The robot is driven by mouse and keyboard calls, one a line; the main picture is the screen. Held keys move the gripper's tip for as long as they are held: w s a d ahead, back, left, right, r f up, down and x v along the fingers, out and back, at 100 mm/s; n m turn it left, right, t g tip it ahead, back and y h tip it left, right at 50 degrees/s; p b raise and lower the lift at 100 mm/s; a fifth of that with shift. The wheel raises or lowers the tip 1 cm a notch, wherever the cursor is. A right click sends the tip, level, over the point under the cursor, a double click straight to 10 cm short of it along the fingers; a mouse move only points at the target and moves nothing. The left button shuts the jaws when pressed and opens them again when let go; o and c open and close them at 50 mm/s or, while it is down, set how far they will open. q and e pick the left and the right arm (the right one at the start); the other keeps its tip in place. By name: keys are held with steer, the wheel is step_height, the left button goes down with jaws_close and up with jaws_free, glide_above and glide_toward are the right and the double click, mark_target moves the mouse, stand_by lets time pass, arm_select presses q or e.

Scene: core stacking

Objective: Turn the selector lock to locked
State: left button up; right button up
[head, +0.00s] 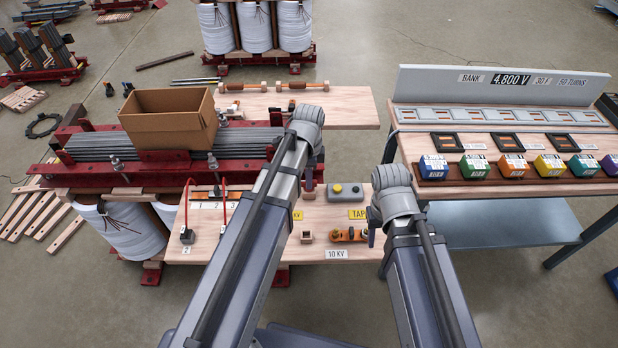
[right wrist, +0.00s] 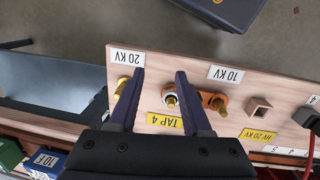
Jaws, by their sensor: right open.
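An orange selector bar (head: 346,236) with metal posts lies on the wooden board near the 10 KV label (head: 337,254). In the right wrist view the bar (right wrist: 206,100) has a brass-and-silver post at its left end. I cannot tell which part is the lock or how it is set. My right gripper (right wrist: 160,72) is open, with its fingers above the board; the right finger is beside that post. A brass post (right wrist: 121,90) stands beside the left finger. My left arm's wrist shows in the head view; its gripper (head: 314,165) is mostly hidden.
A yellow TAP 4 label (right wrist: 166,123) lies below the bar. A small wooden square socket (right wrist: 259,107) is to its right. A grey box with a yellow button (head: 345,193) stands behind the bar.

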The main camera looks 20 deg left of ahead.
arm_select(q)
steer(key=o, duration=0.4)
steer(key=shift+r, duration=0.15)
arm_select(e)
steer(key=shift+r, duration=0.15)
arm_select(q)
step_height(320, 180, up, 8)
steer(key=p, duration=0.8)
steer(key=shift+f, duration=0.2)
arm_select(e)
step_height(320, 180, up, 8)
steer(key=shift+f, duration=0.25)
arm_select(q)
steer(key=shift+s+d, duration=0.1)
steer(key=s+d+r+n+y+p, duration=0.1)
steer(key=s+d+r+n+p, duration=0.3)
steer(key=s+d+n, duration=0.6)
steer(key=shift+s+d+n, duration=0.15)
steer(key=shift+s+n, duration=0.45)
steer(key=shift+s, duration=1.45)
arm_select(e)
steer(key=shift+r, duration=2.05)
